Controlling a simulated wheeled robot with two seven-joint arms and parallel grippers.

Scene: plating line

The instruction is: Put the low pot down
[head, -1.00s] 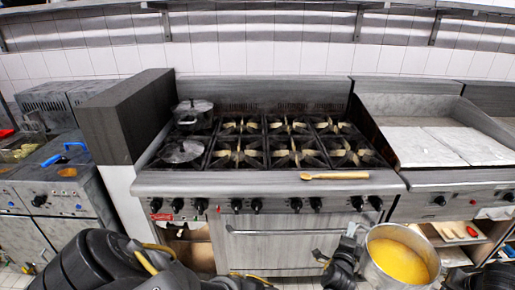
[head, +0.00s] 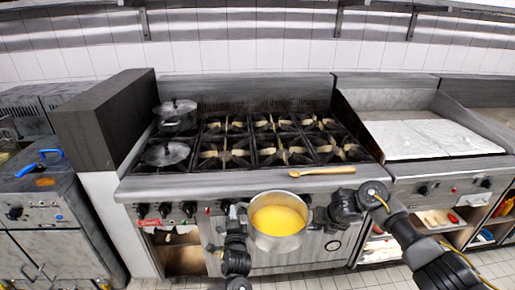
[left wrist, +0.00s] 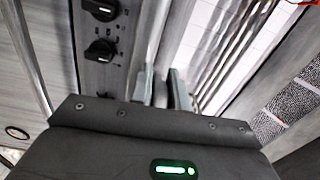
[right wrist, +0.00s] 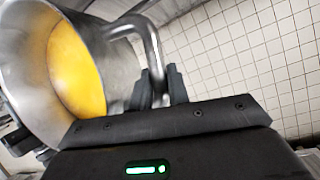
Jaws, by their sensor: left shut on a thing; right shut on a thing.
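The low pot (head: 262,241) is a wide metal pot with yellow contents. In the head view it hangs level in front of the range, below its front edge, over the knobs and oven door. My left gripper (head: 237,210) is at its left side, shut on a handle; in the left wrist view the fingers (left wrist: 162,88) are close together and the pot body is not seen. My right gripper (head: 322,215) is at its right side. The right wrist view shows the pot (right wrist: 120,65) and its looped handle between the right fingers (right wrist: 160,88).
The range top (head: 238,152) has several open burners. A lidded pot (head: 176,113) and a lidded pan (head: 166,154) occupy its left burners. A wooden spoon (head: 325,170) lies along the front edge. A dark upright panel (head: 105,120) stands left; a griddle (head: 420,138) is right.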

